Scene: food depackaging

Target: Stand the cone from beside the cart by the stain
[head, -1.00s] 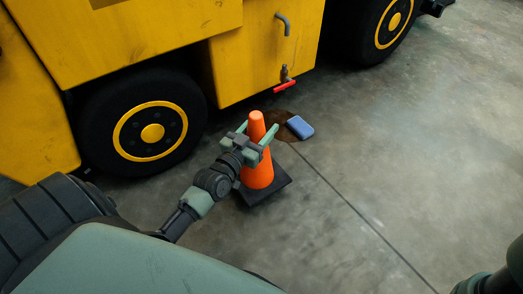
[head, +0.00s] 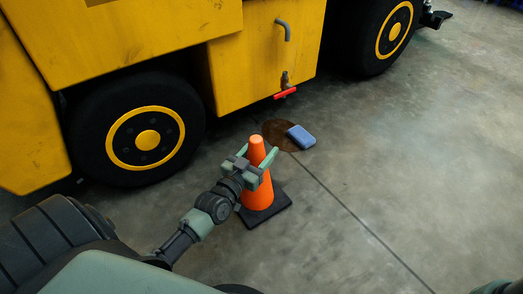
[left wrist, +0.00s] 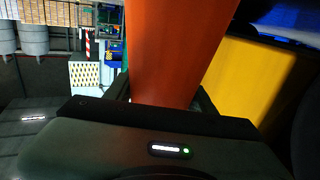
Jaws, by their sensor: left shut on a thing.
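The orange cone (head: 258,191) with a black square base (head: 266,208) stands upright in the head view, just in front of the brown stain (head: 278,136) on the floor. My left gripper (head: 257,165) is shut around the cone's upper body. In the left wrist view the orange cone (left wrist: 172,55) fills the middle between the fingers. Whether the base touches the floor is hard to tell. My right gripper is not visible; only a bit of the arm shows at the bottom right.
A blue sponge-like block (head: 301,137) lies on the stain's right edge. The yellow vehicle (head: 262,55) with black wheels (head: 140,135) stands behind and to the left, with a red-handled tap (head: 285,88) above the stain. Concrete floor to the right is clear.

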